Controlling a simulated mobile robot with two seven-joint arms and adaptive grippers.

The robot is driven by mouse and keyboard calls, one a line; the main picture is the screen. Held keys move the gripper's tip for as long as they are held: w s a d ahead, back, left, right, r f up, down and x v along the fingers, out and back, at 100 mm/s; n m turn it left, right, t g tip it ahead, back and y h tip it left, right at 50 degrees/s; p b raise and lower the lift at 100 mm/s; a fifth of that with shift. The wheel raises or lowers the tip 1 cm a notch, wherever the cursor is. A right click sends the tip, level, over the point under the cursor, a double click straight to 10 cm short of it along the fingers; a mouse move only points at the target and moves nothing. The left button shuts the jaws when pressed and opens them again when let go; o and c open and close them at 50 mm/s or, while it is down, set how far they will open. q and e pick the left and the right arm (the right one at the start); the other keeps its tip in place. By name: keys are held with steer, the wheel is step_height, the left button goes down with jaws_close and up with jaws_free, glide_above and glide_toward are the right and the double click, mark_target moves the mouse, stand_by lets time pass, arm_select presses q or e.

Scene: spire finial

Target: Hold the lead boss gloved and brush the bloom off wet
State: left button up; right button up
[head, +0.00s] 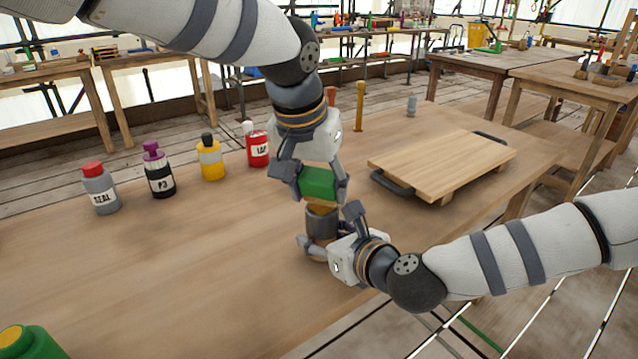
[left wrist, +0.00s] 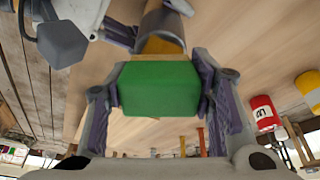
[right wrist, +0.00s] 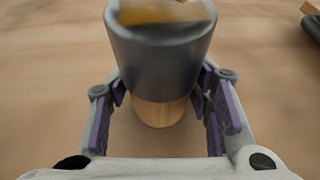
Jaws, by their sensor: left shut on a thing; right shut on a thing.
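My left gripper (head: 316,182) is shut on a green block (head: 318,184), which looks like a brush back, with a tan part below it. That tan part meets the top of a dark grey cylinder, seemingly the lead boss (head: 322,224). The left wrist view shows the green block (left wrist: 158,90) between the fingers. My right gripper (head: 326,246) is shut on the boss low down, near the table's front edge. In the right wrist view the grey boss (right wrist: 160,62) stands above a round wooden lower part (right wrist: 158,112). An amber patch shows at its top; bloom cannot be made out.
On the bench (head: 180,270) stand a grey SEAL bottle (head: 101,192), a black P3 bottle (head: 160,176), a yellow bottle (head: 210,160) and a red bottle (head: 257,150). A wooden board (head: 440,162) with dark handles lies right. A green-and-yellow object (head: 28,343) is front left.

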arm_select(q)
steer(key=shift+f, duration=0.55)
steer(key=shift+w, duration=0.15)
